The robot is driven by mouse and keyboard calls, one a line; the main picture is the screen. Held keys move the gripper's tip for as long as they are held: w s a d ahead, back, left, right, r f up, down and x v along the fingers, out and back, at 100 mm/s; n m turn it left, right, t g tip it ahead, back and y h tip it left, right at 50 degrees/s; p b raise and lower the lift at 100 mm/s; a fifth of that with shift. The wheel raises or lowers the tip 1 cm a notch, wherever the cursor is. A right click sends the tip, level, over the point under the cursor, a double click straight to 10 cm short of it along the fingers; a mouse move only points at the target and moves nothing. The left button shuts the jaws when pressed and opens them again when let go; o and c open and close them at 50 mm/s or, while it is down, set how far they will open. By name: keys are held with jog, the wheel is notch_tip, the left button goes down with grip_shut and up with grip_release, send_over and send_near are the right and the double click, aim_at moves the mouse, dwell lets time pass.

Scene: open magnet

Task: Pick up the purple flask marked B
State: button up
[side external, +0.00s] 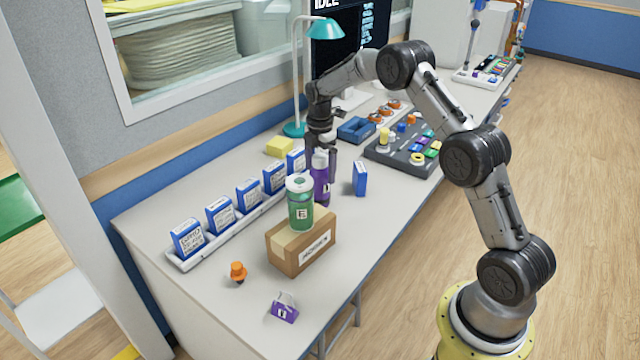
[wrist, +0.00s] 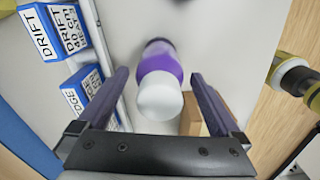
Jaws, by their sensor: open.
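A purple flask (side external: 321,186) with a white cap stands upright on the bench, behind a green jar. Its small white label is too small to read. My gripper (side external: 324,168) points down over it from above, with the fingers beside the flask. In the wrist view the purple flask (wrist: 160,62) shows cap-first between the two open fingers of my gripper (wrist: 160,76), with gaps on both sides.
The green jar (side external: 300,212) stands on a cardboard box (side external: 290,258) close in front. A rack (side external: 190,264) of blue boxes runs along the left. A blue box (side external: 360,179) stands to the right. An orange-capped item (side external: 238,272) sits near the front.

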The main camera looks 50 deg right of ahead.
jog(key=shift+f, duration=0.75)
jog(key=c, duration=1.5)
jog(key=shift+r, duration=0.1)
grip_shut()
jog(key=shift+r, duration=0.1)
